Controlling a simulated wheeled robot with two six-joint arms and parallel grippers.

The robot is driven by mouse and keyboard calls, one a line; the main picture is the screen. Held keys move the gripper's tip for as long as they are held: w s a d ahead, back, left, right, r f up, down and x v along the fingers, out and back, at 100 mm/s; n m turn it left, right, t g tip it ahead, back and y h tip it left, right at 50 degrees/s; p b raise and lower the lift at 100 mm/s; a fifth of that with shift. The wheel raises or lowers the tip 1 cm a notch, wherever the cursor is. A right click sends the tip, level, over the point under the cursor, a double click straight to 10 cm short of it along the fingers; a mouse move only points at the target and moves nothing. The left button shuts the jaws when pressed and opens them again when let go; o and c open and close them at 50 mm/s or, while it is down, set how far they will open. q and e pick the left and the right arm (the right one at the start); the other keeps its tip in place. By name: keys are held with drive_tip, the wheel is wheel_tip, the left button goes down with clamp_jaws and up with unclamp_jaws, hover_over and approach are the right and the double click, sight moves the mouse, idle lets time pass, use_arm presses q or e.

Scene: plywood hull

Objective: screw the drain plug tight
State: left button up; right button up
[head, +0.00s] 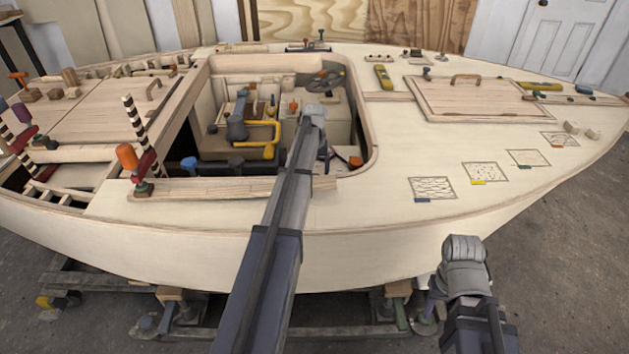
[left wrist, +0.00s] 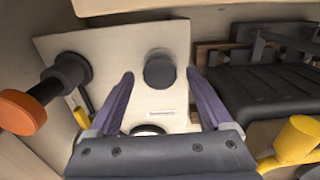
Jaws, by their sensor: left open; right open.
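A dark grey round knob, which looks like the drain plug (left wrist: 159,71), stands on a pale panel (left wrist: 110,45) with a small printed label below it. My left gripper (left wrist: 160,77) is open, with one purple finger on each side of the knob in the left wrist view. Clear gaps show between the fingers and the knob, and I cannot tell how deep the fingers reach. In the head view my left arm reaches into the cockpit and hides the plug. My right gripper (head: 431,306) hangs empty outside the hull at the lower right, its fingers partly hidden.
A black slatted part (left wrist: 265,95) and a yellow pipe (left wrist: 297,140) lie to the right. The cockpit rim (head: 372,130) surrounds my left arm. The deck holds a hatch (head: 470,98) and several clamps.

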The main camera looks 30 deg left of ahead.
use_arm(q)
drive_tip(key=shift+f, duration=0.25)
clamp_jaws()
idle(0.6)
